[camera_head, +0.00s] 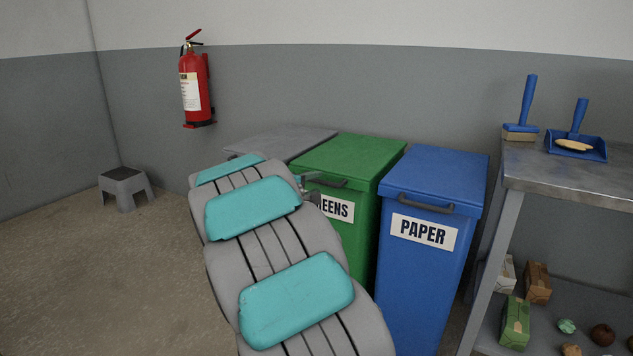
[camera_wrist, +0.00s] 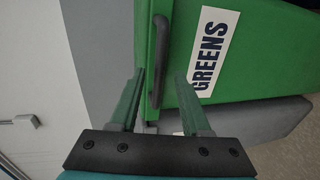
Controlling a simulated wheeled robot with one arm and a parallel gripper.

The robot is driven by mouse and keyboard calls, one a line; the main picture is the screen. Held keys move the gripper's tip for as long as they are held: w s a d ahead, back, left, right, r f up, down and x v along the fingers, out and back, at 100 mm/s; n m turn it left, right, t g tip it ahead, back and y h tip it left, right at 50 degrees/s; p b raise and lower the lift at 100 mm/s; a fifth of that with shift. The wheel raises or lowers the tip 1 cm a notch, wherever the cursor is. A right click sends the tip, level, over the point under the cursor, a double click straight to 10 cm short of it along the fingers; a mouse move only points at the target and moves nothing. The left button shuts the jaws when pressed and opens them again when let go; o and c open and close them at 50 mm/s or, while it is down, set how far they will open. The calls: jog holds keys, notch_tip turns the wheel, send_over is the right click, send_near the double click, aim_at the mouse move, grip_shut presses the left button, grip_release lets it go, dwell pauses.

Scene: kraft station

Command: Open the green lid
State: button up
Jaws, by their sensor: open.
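The green lid (camera_head: 350,152) lies flat and closed on the green bin, whose front carries a white label reading "GREENS" (camera_wrist: 215,52). A dark bar handle (camera_head: 329,183) sits at the lid's front edge. In the wrist view the handle (camera_wrist: 160,50) runs up and down the picture, with its lower end between the fingers. My gripper (camera_wrist: 160,76) is open, with one finger to either side of the handle's line; I cannot tell whether they touch it. In the head view my gripper (camera_head: 312,187) is at the left end of the handle, partly hidden by my arm.
A blue bin labelled "PAPER" (camera_head: 423,232) stands close at the right. A grey bin lid (camera_head: 285,142) is at the left, partly behind my arm. A metal workbench (camera_head: 570,177) stands further right. A step stool (camera_head: 124,187) is far left, with open floor before it.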

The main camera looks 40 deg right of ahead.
jog(key=shift+x, duration=1.5)
jog(key=shift+c, duration=0.2)
grip_shut()
